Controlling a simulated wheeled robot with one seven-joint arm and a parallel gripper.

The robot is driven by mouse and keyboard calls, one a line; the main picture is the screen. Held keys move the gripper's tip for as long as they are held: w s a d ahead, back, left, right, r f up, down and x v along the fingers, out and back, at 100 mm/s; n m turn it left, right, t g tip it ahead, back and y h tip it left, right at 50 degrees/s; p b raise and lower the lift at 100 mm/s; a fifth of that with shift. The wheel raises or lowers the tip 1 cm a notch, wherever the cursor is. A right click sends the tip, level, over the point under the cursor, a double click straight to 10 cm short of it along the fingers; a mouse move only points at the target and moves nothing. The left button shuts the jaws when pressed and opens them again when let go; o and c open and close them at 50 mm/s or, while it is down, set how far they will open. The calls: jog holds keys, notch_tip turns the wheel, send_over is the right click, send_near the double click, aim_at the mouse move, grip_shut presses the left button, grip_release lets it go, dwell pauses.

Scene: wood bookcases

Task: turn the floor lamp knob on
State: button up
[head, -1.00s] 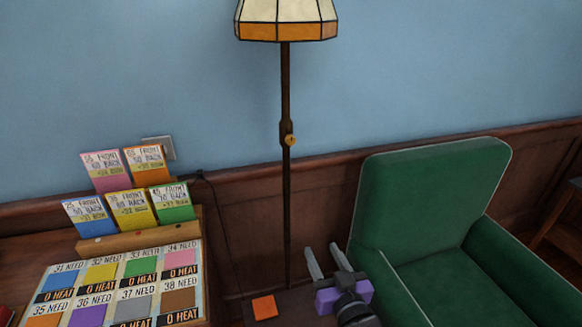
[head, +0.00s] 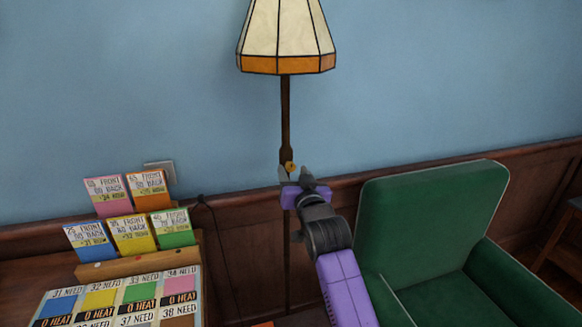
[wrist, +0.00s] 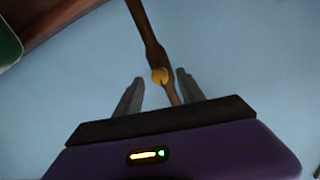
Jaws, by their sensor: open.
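The floor lamp has a cream and orange panelled shade (head: 286,38) on a dark brown pole (head: 285,112). A small brass-coloured knob (head: 291,166) sits on the pole's thicker part; it also shows in the wrist view (wrist: 159,76). My gripper (head: 296,174) is at the knob's height in the head view, just below it in the picture. In the wrist view my gripper (wrist: 156,82) is open, its two fingers on either side of the knob, with gaps visible on both sides. I cannot tell how far in depth the fingertips are from it.
A green armchair (head: 430,215) stands at the right. At the left is a table with a card board (head: 120,290) and several upright coloured cards (head: 133,234). A blue wall (head: 450,80) with wood panelling is behind the lamp.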

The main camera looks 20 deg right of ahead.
aim_at(291, 169)
jog(key=shift+w+d, duration=0.1)
jog(key=shift+w, duration=1.5)
jog(key=shift+c, duration=0.5)
grip_shut()
